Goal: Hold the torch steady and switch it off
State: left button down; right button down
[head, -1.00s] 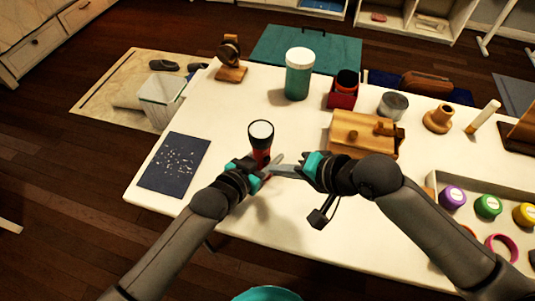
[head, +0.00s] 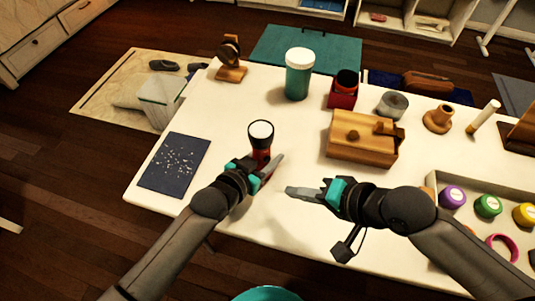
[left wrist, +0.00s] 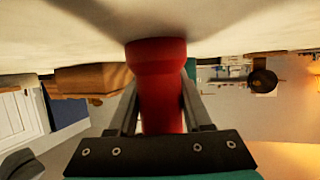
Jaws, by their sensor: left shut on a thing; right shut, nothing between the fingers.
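The torch (head: 262,156) stands upright on the white table, red body below a black head with a pale round lens facing up. I cannot tell whether it is lit, and I cannot make out its switch. My left gripper (head: 267,171) is shut on the torch's lower body. In the left wrist view the red torch body (left wrist: 160,85) sits between the two fingers. My right gripper (head: 289,190) is shut and empty, to the right of the torch and apart from it, above the table.
A wooden box (head: 360,150) with knobs stands right of the torch. A dark speckled sheet (head: 173,165) lies to the left. A teal-and-white jar (head: 299,75), a red container (head: 343,92) and a tin (head: 392,104) stand behind. A tray (head: 468,180) with coloured lids is at the right.

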pick_arm(q)
jog(key=shift+c, duration=1.3)
grip_release()
jog(key=v, duration=1.2)
jog(key=shift+r, duration=0.1)
jog(key=shift+s, duration=0.1)
pick_arm(e)
jog(key=shift+s, duration=0.15)
